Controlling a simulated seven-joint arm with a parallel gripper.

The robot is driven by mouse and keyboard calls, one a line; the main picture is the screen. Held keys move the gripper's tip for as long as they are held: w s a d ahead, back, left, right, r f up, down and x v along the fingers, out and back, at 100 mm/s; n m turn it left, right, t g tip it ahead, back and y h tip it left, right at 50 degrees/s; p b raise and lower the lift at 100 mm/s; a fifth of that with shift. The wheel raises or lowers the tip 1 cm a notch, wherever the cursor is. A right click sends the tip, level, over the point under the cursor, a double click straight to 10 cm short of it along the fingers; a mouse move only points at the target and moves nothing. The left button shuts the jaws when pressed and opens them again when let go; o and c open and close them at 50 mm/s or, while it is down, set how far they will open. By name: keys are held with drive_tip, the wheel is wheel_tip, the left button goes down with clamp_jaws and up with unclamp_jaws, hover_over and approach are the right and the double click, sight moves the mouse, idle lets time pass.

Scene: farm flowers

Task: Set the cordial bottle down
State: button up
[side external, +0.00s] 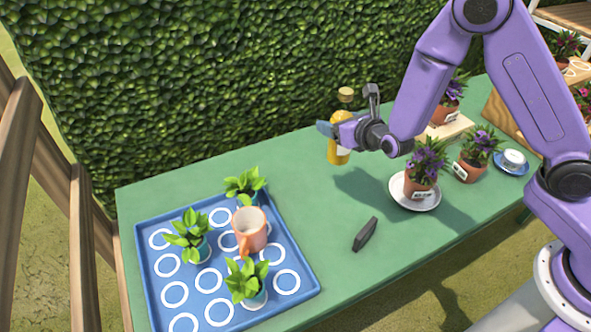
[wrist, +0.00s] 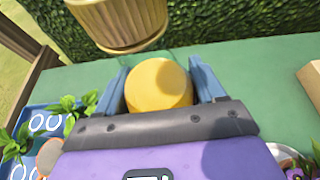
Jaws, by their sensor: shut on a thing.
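The cordial bottle (side external: 339,131) is yellow-orange with a pale label and a tan cap. My gripper (side external: 331,131) is shut on it and holds it upright. In the side view the bottle seems to be above the back part of the green table (side external: 300,184); the exact gap under it is hard to judge. In the wrist view the round yellow bottle body (wrist: 158,86) sits between my two blue fingers, with the cap (wrist: 120,22) toward the top of the picture.
A blue tray (side external: 311,283) with white rings holds several potted seedlings and a pink mug (side external: 250,229). A dark block (side external: 365,234) lies mid-table. A purple-flowered pot (side external: 420,184) stands on a white saucer (side external: 428,205). More pots and a cup (side external: 514,158) are at right. A hedge borders the back.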

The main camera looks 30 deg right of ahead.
drive_tip(key=w+a+f, duration=0.2)
drive_tip(key=w+f, duration=0.4)
drive_tip(key=w+a+f, duration=0.3)
drive_tip(key=w+f, duration=0.3)
drive_tip(key=w, duration=0.1)
drive_tip(key=shift+a+f, duration=0.35)
drive_tip(key=shift+f, duration=0.05)
drive_tip(key=shift+f, duration=0.1)
drive_tip(key=o, duration=1.6)
drive_tip(key=shift+f, duration=0.15)
